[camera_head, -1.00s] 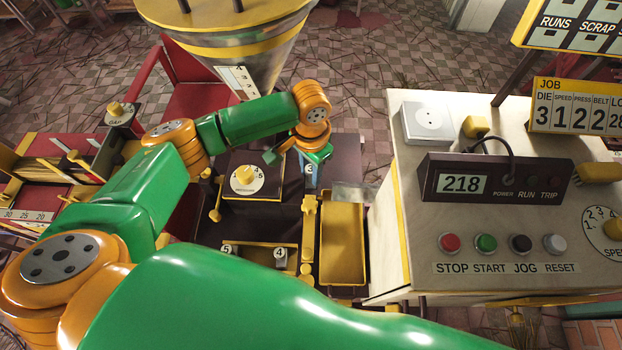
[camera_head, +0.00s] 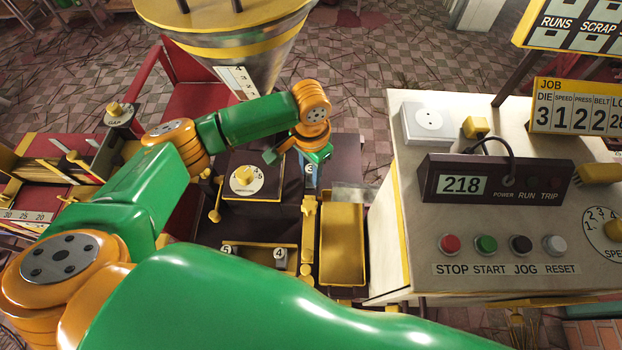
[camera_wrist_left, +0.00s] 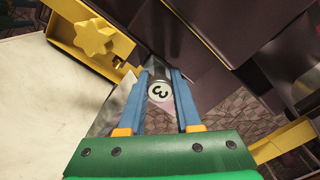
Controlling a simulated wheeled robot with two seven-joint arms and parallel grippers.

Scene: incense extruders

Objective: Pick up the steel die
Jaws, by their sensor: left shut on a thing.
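The steel die marked 3 (camera_wrist_left: 159,90) is a small steel cylinder with a white numbered face. In the left wrist view it sits between the blue fingers of my left gripper (camera_wrist_left: 160,88), which is shut on it. In the head view my left gripper (camera_head: 310,172) is beside the dark machine, and the die's white face (camera_head: 309,168) just shows below the wrist. Whether the die still touches the machine cannot be told. Two other dies, marked 5 (camera_head: 227,251) and 4 (camera_head: 279,256), stand in a yellow-edged tray (camera_head: 252,245). My right gripper is not in view.
A yellow bin (camera_head: 342,243) lies right of the tray. A cream control cabinet (camera_head: 398,230) with buttons and a 218 display (camera_head: 462,184) stands at the right. A large hopper (camera_head: 230,50) rises behind the arm. A yellow star knob (camera_wrist_left: 95,38) is close to the gripper.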

